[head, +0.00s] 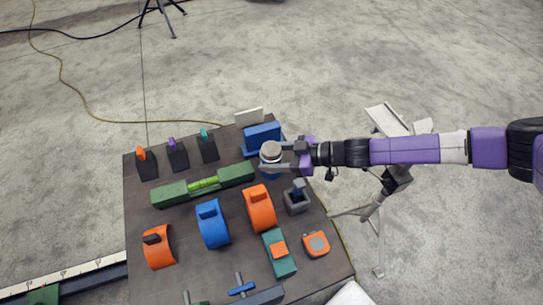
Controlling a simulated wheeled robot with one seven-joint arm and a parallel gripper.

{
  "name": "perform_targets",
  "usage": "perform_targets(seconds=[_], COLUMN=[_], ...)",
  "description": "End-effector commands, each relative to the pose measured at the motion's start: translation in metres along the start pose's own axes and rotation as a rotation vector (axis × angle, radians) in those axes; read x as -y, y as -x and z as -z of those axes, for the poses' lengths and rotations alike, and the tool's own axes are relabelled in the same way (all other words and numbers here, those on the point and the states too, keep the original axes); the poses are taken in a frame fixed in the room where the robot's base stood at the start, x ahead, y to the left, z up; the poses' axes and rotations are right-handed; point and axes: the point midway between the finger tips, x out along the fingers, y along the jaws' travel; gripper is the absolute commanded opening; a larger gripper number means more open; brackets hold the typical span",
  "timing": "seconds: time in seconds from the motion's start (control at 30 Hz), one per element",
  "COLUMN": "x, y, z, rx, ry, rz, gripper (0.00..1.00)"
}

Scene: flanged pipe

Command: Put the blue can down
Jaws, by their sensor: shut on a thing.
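The blue can (271,173) is held upright between the fingers of my gripper (272,157) at the back right of the dark table. Its pale round top faces the camera, and only a little of its blue side shows below the fingers. My gripper is shut on the can, with my arm reaching in from the right. I cannot tell whether the can's base touches the table (140,210).
A blue block (262,137) stands right behind the can. An orange tape roll (260,208), a blue roll (212,224) and a grey holder (296,200) stand in front. A tripod stand (380,190) is to the right.

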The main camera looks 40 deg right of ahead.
Motion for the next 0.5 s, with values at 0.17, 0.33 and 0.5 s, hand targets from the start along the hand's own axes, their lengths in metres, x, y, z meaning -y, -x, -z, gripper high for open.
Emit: perform_targets(seconds=[0.17,0.33,0.5], x=[0.0001,0.0000,-0.0001], y=[-0.0008,-0.0008,-0.0003], z=[-0.0018,-0.0017,-0.0008], rx=[0.000,0.000,0.000], ry=[0.000,0.000,0.000], rz=[0.000,0.000,0.000], gripper=[0.73,0.77,0.77])
